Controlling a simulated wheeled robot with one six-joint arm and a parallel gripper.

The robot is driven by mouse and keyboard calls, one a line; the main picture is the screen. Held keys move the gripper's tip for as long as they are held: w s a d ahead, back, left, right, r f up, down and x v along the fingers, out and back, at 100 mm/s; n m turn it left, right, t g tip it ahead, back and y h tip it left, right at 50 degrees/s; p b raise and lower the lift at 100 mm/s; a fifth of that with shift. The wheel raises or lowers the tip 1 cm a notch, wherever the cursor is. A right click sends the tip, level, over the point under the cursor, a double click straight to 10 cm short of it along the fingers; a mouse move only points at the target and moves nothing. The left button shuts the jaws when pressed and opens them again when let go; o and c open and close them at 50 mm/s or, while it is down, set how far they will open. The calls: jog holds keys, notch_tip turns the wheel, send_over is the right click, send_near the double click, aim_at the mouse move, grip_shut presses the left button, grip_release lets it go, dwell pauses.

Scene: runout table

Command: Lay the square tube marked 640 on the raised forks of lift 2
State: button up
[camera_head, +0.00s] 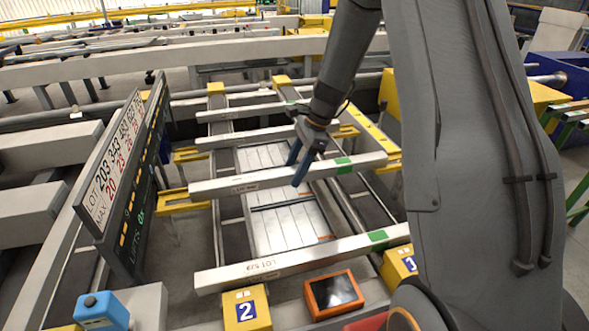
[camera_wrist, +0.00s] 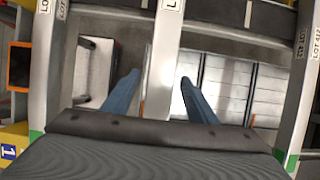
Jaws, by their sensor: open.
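Several pale square tubes lie across the table. The front tube (camera_head: 300,263) has a label that looks like LOT 529. The tube behind it (camera_head: 225,188) has a label too small to read; I cannot tell which tube is marked 640. My gripper (camera_head: 297,168) is open with blue fingers, above this second tube. In the wrist view my gripper (camera_wrist: 158,82) has its fingers on either side of a tube (camera_wrist: 161,65), holding nothing. Yellow block 2 (camera_head: 246,308) stands at the front. Yellow fork-like arms (camera_head: 184,201) stick out at the left; I cannot tell which lift they belong to.
A sign board (camera_head: 118,170) with lot numbers stands at the left. A tablet in an orange frame (camera_head: 334,293) and yellow block 1 (camera_head: 398,265) are at the front. A blue-topped box (camera_head: 100,309) stands front left. Light panels (camera_head: 290,225) lie below the tubes.

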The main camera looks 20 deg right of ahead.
jog(key=shift+b+v, duration=0.85)
jog(key=shift+v, duration=3.1)
jog(key=s+a+f+n+h, duration=0.1)
jog(key=s+n+h, duration=0.1)
jog(key=s+n, duration=0.7)
jog(key=s+a+f+n+t+h, duration=0.1)
jog(key=s+a+n+h, duration=0.1)
jog(key=s+n, duration=0.7)
jog(key=s, duration=0.5)
jog(key=shift+f+h, duration=0.2)
jog(key=shift+h, duration=0.1)
